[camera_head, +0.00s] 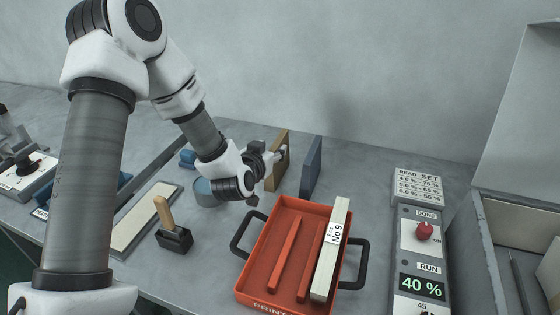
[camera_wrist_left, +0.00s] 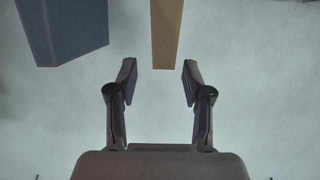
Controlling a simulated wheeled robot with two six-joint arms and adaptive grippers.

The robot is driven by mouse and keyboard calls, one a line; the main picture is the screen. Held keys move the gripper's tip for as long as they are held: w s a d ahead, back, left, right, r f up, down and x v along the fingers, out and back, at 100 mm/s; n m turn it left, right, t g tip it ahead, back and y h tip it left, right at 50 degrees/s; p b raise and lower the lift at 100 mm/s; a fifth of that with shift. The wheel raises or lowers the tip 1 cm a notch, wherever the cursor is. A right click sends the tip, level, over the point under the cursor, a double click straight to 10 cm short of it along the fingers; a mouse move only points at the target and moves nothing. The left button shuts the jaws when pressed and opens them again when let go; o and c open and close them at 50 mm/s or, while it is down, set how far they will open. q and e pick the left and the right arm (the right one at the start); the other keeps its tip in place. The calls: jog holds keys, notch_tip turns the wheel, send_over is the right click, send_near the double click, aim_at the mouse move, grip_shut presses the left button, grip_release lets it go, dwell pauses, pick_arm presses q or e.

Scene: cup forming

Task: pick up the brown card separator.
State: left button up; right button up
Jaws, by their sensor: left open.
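The brown card separator (camera_head: 279,163) stands upright on the grey table, near the back wall, to the left of a blue upright panel. My left gripper (camera_head: 276,156) is close to it in the head view and covers part of its face. In the left wrist view the separator (camera_wrist_left: 166,32) appears at the top as a narrow tan strip, lined up with the gap between the fingers. My left gripper's fingers (camera_wrist_left: 159,80) are spread open with nothing between them. Contact with the separator is not visible. My right gripper is not in view.
The blue panel (camera_head: 311,167) stands just right of the separator and shows top left in the wrist view (camera_wrist_left: 65,30). An orange tray (camera_head: 261,274) holds a pale "No 9" bar (camera_head: 329,262). A control box (camera_head: 418,250) stands right; a wooden-handled tool (camera_head: 173,237) stands left.

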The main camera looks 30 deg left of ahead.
aim_at(275, 145)
pick_arm(q)
jog(key=x, duration=0.5)
jog(key=shift+w+a+f+p, duration=0.15)
jog(key=shift+a+f+p, duration=0.1)
jog(key=shift+f+p, duration=0.05)
jog(key=shift+d+r, duration=0.1)
jog(key=shift+r, duration=0.1)
grip_shut()
jog(key=shift+s, duration=0.25)
